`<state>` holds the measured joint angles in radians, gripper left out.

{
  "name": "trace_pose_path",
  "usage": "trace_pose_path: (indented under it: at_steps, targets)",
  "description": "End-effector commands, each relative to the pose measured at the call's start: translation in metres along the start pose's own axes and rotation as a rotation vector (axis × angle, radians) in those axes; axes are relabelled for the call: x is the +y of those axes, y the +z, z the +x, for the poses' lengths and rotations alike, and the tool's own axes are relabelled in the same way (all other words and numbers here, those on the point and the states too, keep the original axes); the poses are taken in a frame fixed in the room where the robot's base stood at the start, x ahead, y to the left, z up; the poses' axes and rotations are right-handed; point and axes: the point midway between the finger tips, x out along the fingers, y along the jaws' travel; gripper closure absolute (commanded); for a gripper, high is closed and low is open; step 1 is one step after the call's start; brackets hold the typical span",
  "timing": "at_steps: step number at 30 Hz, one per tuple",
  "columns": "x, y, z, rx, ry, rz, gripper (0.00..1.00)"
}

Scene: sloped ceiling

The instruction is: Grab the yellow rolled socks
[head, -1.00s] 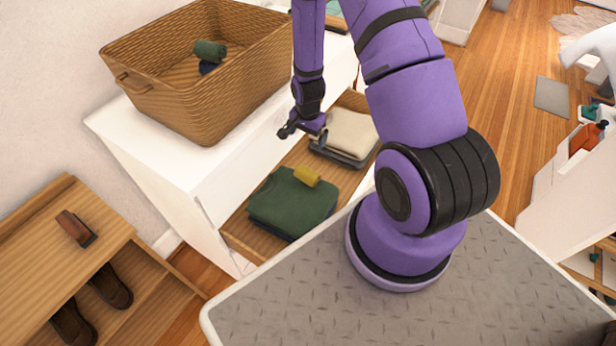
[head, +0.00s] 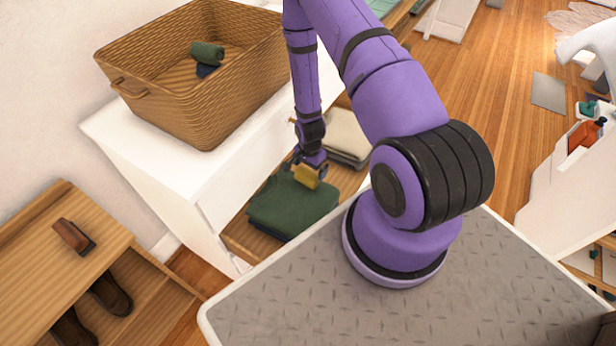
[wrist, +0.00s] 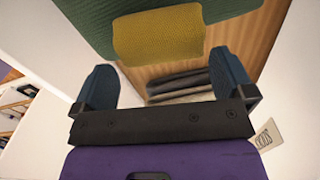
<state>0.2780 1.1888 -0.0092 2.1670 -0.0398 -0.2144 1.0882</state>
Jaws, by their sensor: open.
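The yellow rolled socks (head: 306,177) lie on the folded green cloth (head: 285,212) in the open drawer. In the wrist view the socks (wrist: 158,34) are at the top centre, just beyond the fingertips, with the green cloth (wrist: 90,22) behind them. My gripper (head: 308,165) is right above the socks in the head view and hides part of them. In the wrist view my gripper (wrist: 162,82) has its two dark fingers spread wide with nothing between them. The socks line up with the gap between the fingers.
The wooden drawer (head: 237,237) also holds folded beige cloth (head: 348,133). A wicker basket (head: 150,100) with rolled green socks (head: 207,53) stands on the white dresser (head: 150,150). A wooden shoe bench (head: 50,220) is at the left.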

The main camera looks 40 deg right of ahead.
Motion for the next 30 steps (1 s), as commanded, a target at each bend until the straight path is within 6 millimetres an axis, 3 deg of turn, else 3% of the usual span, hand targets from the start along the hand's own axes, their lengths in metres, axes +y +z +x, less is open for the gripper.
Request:
trace_pose_path:
  at_steps: [12, 22, 23, 27, 30]
  targets:
    - [-0.001, 0.007, 0.045, 0.0, 0.002, 0.0, 0.0]
    - [-0.002, 0.007, 0.051, 0.0, 0.0, 0.0, 0.0]
    - [-0.002, 0.007, 0.051, 0.0, 0.0, 0.0, 0.02]
    - [-0.002, 0.007, 0.051, 0.0, 0.0, 0.0, 0.33]
    - [-0.002, 0.007, 0.051, 0.0, 0.0, 0.0, 0.33]
